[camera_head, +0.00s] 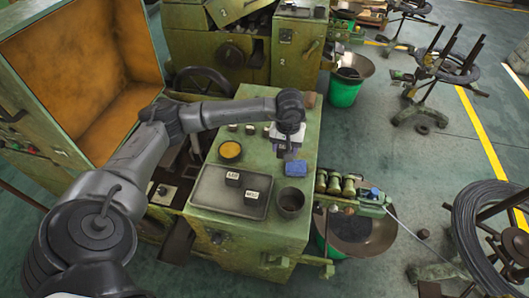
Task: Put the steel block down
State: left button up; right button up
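Two small dark blocks with white labels, one (232,178) behind and left of the other (251,197), stand apart on a grey tray (207,190) on top of the green machine. The label text is too small to read surely, so I cannot tell which block is steel. My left gripper (287,151) points down over the machine top, right of and behind the tray, near a blue block or sponge (296,168). Its fingers are small and dark, and I cannot tell whether they hold anything. My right gripper is out of view.
On the machine top (262,236) stand a dark cup (291,202), a round dish with yellow content (230,150) and several small items along the back. A heading mechanism (342,190) juts out at the right. An orange-lined open cover (85,75) rises at the left.

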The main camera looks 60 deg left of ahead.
pick_arm(q)
jog(key=s+a+f, duration=0.2)
jog(key=a, duration=0.1)
jog(key=s+a+f+p, duration=0.1)
jog(key=s+a+f, duration=0.1)
jog(key=a+f, duration=0.1)
jog(key=s+a+f+p, duration=0.1)
jog(key=s+a+f, duration=0.1)
jog(key=a+f, duration=0.1)
jog(key=shift+s+a, duration=0.3)
jog(key=shift+a, duration=0.5)
jog(key=shift+f+p, duration=0.5)
jog(key=shift+f, duration=1.5)
jog(key=shift+f+b, duration=0.2)
jog(key=shift+b, duration=0.1)
jog(key=o, duration=1.3)
jog(key=shift+r, duration=0.1)
